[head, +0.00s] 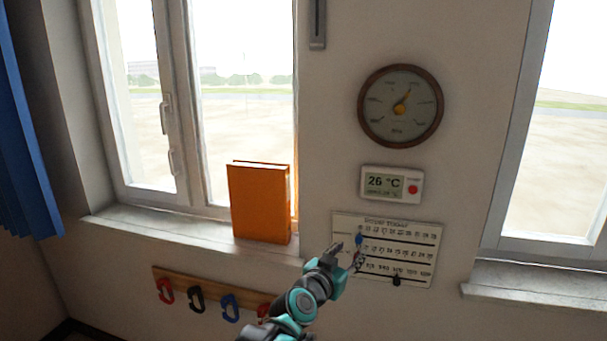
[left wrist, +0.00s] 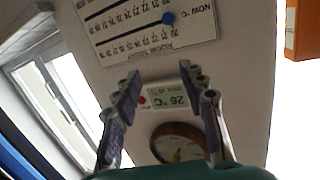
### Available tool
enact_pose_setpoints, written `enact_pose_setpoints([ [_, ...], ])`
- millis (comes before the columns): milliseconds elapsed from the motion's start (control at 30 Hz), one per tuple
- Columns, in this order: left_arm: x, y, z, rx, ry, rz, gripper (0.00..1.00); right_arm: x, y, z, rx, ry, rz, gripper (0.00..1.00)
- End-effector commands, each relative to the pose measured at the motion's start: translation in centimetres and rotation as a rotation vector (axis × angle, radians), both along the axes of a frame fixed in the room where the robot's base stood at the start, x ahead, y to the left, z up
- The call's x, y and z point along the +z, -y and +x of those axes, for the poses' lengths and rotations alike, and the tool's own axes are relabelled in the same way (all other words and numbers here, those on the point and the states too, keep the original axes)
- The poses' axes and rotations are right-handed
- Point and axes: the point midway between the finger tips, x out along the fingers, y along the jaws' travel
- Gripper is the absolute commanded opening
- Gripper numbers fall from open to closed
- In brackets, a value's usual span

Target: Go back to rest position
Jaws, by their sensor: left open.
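My left gripper (head: 347,254) is in front of the lower left part of a white wall panel (head: 418,256) with rows of numbers. The gripper is open, with nothing between its fingers. In the left wrist view its two fingers (left wrist: 163,76) stand apart. A blue slider knob (head: 359,239) sits on the panel's upper row just above the fingers, and it also shows in the left wrist view (left wrist: 168,18). In that view the knob is clear of the fingers. A dark knob (head: 396,280) sits on the lowest row. My right gripper is in neither view.
A thermometer display (head: 391,185) reading 26 °C and a round dial (head: 400,106) hang above the panel. An orange book (head: 260,203) stands on the left windowsill (head: 160,231). A wooden rail (head: 200,287) with coloured carabiners is below. A second sill (head: 535,284) is at right.

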Motion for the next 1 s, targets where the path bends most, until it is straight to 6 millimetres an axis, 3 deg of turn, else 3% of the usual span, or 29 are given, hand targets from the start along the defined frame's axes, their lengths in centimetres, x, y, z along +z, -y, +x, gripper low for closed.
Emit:
enact_pose_setpoints([
  [33,-0.5,-2.6,-2.1,0.005,-0.05,0.017,0.42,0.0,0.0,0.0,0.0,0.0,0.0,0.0],
  [167,-3.6,-8.5,-7.6,0.039,-0.217,0.061,0.42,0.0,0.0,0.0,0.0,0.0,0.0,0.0],
  [400,-12.4,-20.0,-19.1,0.256,-0.564,0.132,0.42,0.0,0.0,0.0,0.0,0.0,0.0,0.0],
  [500,-15.6,-23.9,-23.2,0.371,-0.677,0.145,0.42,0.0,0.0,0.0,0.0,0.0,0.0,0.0],
  [600,-17.9,-26.6,-26.3,0.467,-0.755,0.152,0.42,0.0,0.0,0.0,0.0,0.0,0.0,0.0],
  [700,-19.2,-28.2,-28.2,0.53,-0.799,0.156,0.42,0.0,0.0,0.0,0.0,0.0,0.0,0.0],
  [1000,-19.8,-28.9,-28.9,0.558,-0.818,0.157,0.42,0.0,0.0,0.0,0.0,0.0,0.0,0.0],
])
